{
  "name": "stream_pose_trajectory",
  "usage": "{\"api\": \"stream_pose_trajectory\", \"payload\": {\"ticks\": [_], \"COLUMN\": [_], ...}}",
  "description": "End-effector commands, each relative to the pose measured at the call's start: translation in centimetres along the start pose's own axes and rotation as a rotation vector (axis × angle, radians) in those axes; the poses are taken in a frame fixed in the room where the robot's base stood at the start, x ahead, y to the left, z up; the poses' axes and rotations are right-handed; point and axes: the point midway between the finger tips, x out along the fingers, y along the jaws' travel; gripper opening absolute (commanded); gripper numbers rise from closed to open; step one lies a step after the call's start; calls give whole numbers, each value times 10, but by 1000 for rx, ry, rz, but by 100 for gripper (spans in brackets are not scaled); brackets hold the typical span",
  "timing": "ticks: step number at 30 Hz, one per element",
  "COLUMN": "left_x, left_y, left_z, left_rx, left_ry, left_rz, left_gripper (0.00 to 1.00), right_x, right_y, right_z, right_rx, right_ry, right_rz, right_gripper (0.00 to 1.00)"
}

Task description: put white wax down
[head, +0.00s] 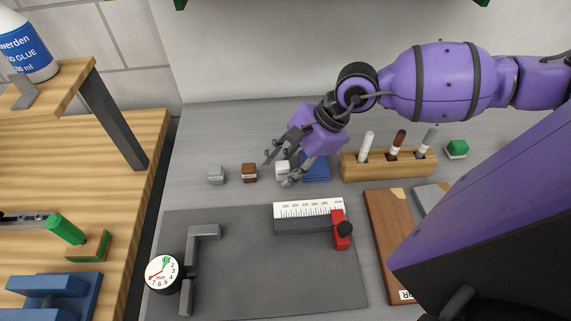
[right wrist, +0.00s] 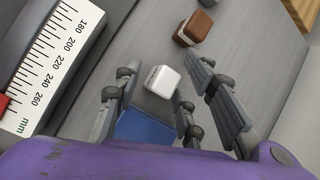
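The white wax (head: 282,168) is a small pale block at the right end of a row with a brown block (head: 249,172) and a grey block (head: 216,175). It appears to rest on the grey table. My right gripper (head: 278,171) is low over the table with its fingers spread on either side of the white wax. In the right wrist view the white wax (right wrist: 162,81) lies between the open fingers, with clear gaps and no visible contact. My left gripper is not in view.
A blue item (head: 316,170) lies right beside the right gripper. A wooden holder (head: 378,168) with several upright sticks stands further right. A dark mat (head: 250,270) with a ruler (head: 308,210) and a dial gauge (head: 163,272) lies in front. A wooden shelf (head: 130,185) borders the left.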

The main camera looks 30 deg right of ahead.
Motion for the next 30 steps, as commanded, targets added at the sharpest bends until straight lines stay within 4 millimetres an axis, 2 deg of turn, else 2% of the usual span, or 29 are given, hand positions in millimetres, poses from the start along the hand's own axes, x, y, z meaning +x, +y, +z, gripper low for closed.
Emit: {"api": "stream_pose_trajectory", "payload": {"ticks": [5, 8, 21, 25, 30], "left_x": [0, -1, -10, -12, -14], "left_y": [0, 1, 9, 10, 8], "left_z": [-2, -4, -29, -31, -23], "left_rx": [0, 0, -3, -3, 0], "left_ry": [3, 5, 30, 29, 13], "left_rz": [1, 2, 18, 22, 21], "left_gripper": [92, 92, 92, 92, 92], "right_x": [-2, -11, -102, -118, -124], "right_y": [-1, -1, -2, -2, -1], "right_z": [1, 1, 3, 2, 2], "right_rx": [-1, -1, -2, -2, -1], "right_ry": [0, 2, 4, 2, 0], "right_rz": [-2, -2, -7, -5, -2], "right_gripper": [37, 37, 37, 37, 37]}}
